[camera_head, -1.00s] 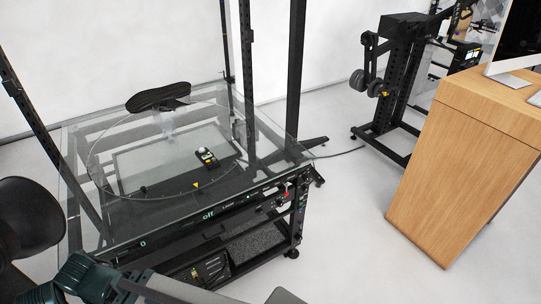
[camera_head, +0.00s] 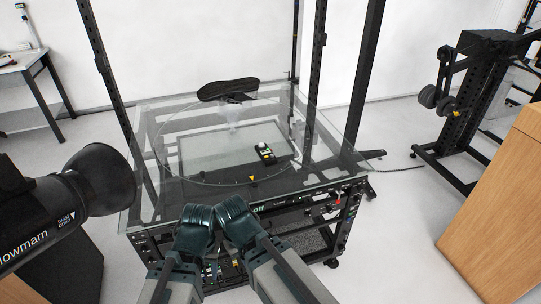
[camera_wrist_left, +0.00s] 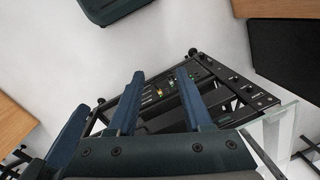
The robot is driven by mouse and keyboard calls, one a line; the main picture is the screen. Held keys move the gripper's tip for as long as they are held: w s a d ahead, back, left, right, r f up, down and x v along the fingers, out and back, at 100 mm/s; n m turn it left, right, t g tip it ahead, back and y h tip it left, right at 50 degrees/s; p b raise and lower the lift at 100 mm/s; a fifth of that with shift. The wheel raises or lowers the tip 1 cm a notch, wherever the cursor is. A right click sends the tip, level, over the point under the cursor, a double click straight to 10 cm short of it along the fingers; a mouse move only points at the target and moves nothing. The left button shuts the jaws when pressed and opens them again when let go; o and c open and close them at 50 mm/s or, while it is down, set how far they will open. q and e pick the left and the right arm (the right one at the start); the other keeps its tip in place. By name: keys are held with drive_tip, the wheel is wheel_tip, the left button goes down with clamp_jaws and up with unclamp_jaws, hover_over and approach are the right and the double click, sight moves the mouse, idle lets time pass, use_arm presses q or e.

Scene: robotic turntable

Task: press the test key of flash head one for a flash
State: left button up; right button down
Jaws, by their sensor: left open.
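A black flash head (camera_head: 65,212) with white lettering and a round black front reflector stands at the left of the head view, close to the camera. Its rear is cut off by the picture edge, and no test key shows. I cannot tell whether it is head one. In the left wrist view my left gripper (camera_wrist_left: 160,76) points over a black panel with small coloured parts (camera_wrist_left: 165,92). Its blue fingers are apart with nothing between them. Teal and grey parts of my arms fill the lower middle of the head view.
The glass-topped turntable (camera_head: 165,200) stands ahead, carrying a dark shoe (camera_head: 228,89) on a clear support and a small black device (camera_head: 265,153). Black uprights rise around it. Pale floor lies between.

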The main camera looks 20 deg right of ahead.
use_arm(q)
drive_tip(key=shift+c, duration=0.3)
clamp_jaws()
idle(1.5)
